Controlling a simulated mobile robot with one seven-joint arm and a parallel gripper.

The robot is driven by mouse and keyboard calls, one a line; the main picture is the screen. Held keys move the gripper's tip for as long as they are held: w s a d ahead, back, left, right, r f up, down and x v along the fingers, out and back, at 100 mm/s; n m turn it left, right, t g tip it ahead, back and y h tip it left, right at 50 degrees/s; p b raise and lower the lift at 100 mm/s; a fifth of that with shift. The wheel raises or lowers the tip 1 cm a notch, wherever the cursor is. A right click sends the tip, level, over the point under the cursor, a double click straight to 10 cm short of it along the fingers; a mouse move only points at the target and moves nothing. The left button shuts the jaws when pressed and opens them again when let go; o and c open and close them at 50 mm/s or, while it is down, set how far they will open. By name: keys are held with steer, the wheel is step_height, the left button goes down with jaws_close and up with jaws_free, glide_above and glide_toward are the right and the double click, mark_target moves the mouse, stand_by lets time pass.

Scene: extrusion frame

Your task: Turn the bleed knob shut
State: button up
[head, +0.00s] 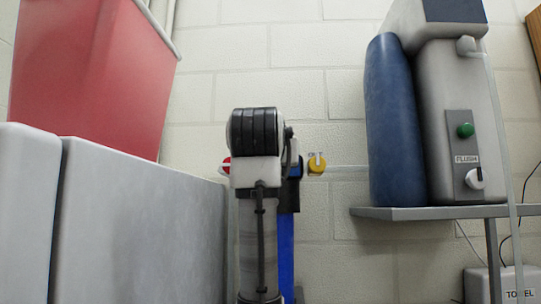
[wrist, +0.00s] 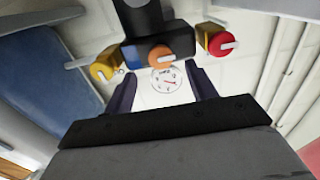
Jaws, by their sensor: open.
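In the wrist view, an orange knob (wrist: 160,55) with a white pointer sits on a dark blue block (wrist: 145,48), between a yellow knob (wrist: 103,67) and a red knob (wrist: 220,43). No bleed label is readable. A round white gauge (wrist: 167,80) with a red needle is beside the orange knob. My gripper (wrist: 162,76) is open and empty, its fingers either side of the gauge; the orange knob appears just beyond the fingertips. In the head view, the yellow knob (head: 317,164) and part of the red knob (head: 226,166) show; my arm hides the orange knob and gauge.
In the head view, a blue cylinder (head: 394,125) and a grey unit with a green button (head: 465,130) stand on a shelf (head: 450,212) at right. A grey cabinet (head: 140,225) and red bin (head: 85,75) are at left.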

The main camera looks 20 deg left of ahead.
steer(key=p+x, duration=0.1)
steer(key=x, duration=0.4)
steer(key=shift+w+p, duration=0.15)
steer(key=shift+p, duration=0.25)
steer(key=c, duration=1)
